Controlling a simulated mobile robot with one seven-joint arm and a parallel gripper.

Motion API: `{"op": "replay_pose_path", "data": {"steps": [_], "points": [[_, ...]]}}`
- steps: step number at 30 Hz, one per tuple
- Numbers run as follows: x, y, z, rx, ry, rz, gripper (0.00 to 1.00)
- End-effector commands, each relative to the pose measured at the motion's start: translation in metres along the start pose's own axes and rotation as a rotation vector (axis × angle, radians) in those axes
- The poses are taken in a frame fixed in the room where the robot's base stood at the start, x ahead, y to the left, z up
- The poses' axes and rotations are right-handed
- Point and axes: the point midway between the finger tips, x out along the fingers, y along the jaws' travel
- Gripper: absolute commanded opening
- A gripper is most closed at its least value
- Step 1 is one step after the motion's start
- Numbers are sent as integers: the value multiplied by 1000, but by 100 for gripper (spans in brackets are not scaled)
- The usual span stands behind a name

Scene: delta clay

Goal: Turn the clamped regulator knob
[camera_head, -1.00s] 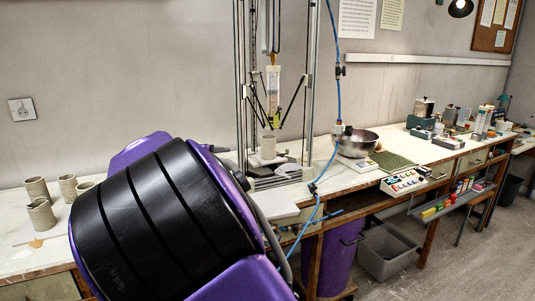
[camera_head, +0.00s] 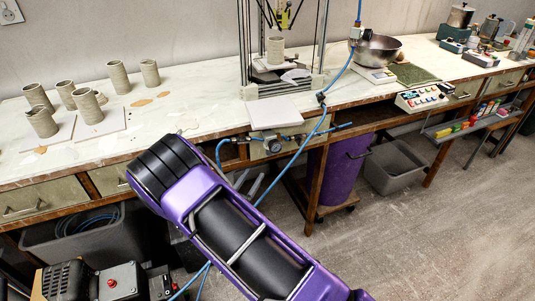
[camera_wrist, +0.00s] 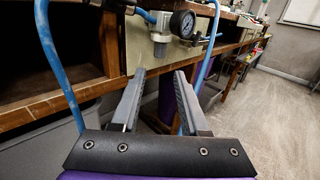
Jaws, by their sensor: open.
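The regulator (camera_head: 273,145) is fixed at the front edge of the workbench, with blue hoses at its sides. In the wrist view the regulator body (camera_wrist: 161,40) hangs at the bench edge, with a round pressure gauge (camera_wrist: 182,23) on its front. I cannot clearly make out which part is the knob. My gripper (camera_wrist: 164,72) is open and empty, its two grey fingers pointing toward the regulator from below and in front, apart from it. In the head view my arm reaches toward the bench edge, and the gripper is hard to make out there.
Blue hoses (camera_wrist: 57,70) run down near the fingers on both sides. The bench front (camera_head: 60,195) has drawers. Clay cups (camera_head: 90,106) stand on the bench at left. A purple bin (camera_head: 338,175) and a grey bin (camera_head: 395,165) stand below. Floor at right is clear.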

Motion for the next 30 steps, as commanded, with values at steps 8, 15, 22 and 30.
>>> {"op": "replay_pose_path", "data": {"steps": [8, 15, 22, 30], "points": [[64, -1, 0, 3, -1, -4, 44], [106, -1, 0, 4, -1, -3, 44], [123, 0, 0, 3, 0, -2, 44], [124, 0, 0, 3, 0, -1, 44]]}}
